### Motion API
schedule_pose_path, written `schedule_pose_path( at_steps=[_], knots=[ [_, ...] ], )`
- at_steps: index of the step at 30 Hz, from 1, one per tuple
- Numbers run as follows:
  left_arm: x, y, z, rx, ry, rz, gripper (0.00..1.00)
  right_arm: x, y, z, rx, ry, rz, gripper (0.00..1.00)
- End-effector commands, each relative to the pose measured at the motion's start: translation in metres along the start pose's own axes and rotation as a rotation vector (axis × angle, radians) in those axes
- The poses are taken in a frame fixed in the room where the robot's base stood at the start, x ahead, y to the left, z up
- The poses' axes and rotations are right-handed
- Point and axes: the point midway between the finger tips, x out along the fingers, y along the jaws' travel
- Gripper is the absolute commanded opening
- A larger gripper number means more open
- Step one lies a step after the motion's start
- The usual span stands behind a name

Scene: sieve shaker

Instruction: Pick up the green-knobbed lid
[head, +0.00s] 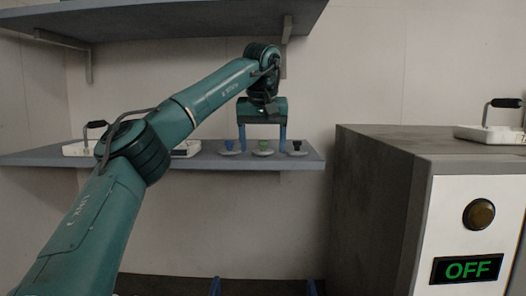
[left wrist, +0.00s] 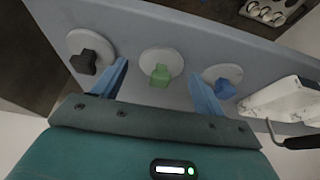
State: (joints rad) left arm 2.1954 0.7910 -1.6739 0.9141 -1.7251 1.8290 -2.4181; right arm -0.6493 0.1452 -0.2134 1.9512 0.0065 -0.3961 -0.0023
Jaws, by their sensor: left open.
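The green-knobbed lid (head: 263,151) sits on the lower shelf as a pale disc, between a blue-knobbed lid (head: 229,149) and a black-knobbed lid (head: 297,149). My left gripper (head: 262,138) is open, its blue fingers apart in front of the lids. In the left wrist view the green knob (left wrist: 160,75) lies between the open fingers (left wrist: 158,80), touching neither. The black knob (left wrist: 84,62) and blue knob (left wrist: 224,88) lie outside them. My right gripper (head: 263,288) shows only as two separated blue fingertips at the bottom edge.
White trays with black handles stand on the lower shelf (head: 315,162), left of the lids, partly behind my left arm. An upper shelf (head: 200,22) hangs above. A grey cabinet (head: 375,180) at right bears another handled tray (head: 490,134) and an OFF display (head: 466,268).

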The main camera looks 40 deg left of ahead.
Motion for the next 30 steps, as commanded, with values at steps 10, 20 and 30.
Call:
schedule_pose_path(
  at_steps=[10, 20, 30],
  knots=[
    [0.0034, 0.0004, 0.0001, 0.0, 0.0, 0.001, 0.66, 0.0002, 0.0002, -0.0008, -0.001, 0.002, 0.0, 0.0],
    [0.0031, 0.0004, 0.0001, 0.0, 0.001, 0.001, 0.39, 0.0003, 0.0003, -0.0006, 0.0, 0.001, 0.001, 0.0],
    [0.0029, 0.0005, 0.0001, 0.0, 0.001, 0.001, 0.25, 0.0004, 0.0003, -0.0004, 0.0, 0.001, 0.001, 0.0]
  ],
)
